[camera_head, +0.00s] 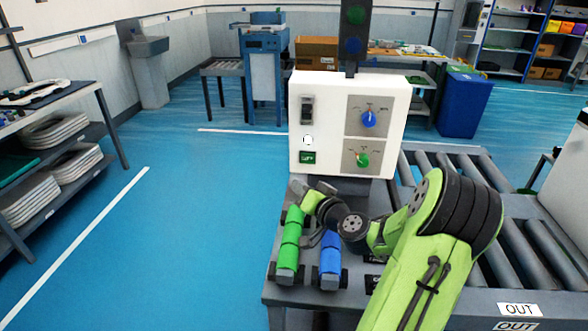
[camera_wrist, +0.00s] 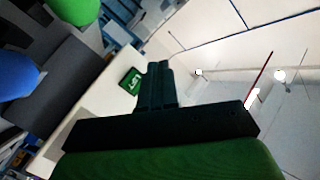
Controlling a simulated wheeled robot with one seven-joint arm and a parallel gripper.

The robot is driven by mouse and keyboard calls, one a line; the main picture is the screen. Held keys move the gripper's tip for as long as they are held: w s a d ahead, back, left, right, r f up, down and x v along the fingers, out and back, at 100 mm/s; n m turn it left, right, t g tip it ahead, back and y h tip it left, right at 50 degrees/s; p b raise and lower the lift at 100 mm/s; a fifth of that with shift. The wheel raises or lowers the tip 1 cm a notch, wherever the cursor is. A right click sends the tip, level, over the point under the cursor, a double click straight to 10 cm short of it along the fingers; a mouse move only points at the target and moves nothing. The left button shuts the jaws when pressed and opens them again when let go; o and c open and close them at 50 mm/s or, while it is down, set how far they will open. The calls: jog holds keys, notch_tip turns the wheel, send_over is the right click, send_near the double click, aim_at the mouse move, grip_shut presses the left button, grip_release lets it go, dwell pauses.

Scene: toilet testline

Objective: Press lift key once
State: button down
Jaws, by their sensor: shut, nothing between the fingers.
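The lift key is a small green key marked LIFT (camera_head: 308,157), low on the left of the front face of a white control box (camera_head: 335,118). It also shows in the wrist view (camera_wrist: 131,78), just left of my fingertips. My gripper (camera_head: 297,188) is in front of and below the box's lower left part. In the wrist view, its dark fingers (camera_wrist: 160,68) are together, with nothing between them. They overlap the box's face close to the key; I cannot tell whether they touch it.
A round white button (camera_head: 308,140) and a dark switch (camera_head: 307,108) sit above the key. A blue knob (camera_head: 369,119) and a green knob (camera_head: 362,160) are to the right. Rollers (camera_head: 480,168) lie right.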

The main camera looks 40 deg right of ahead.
aim_at(308, 158)
jog(key=shift+s+d+m, duration=0.2)
jog(key=shift+d+m, duration=0.1)
jog(key=shift+d, duration=0.2)
jog(key=shift+w+d+p, duration=0.75)
jog(key=shift+w+d, duration=0.15)
jog(key=shift+d, duration=0.25)
jog(key=shift+w+d+p, duration=0.8)
jog(key=shift+w+d, duration=0.15)
jog(key=shift+d, duration=0.2)
jog(key=shift+w+d+p, duration=0.75)
jog(key=shift+w+d, duration=0.15)
jog(key=shift+d, duration=0.25)
jog(key=shift+w+d, duration=0.3)
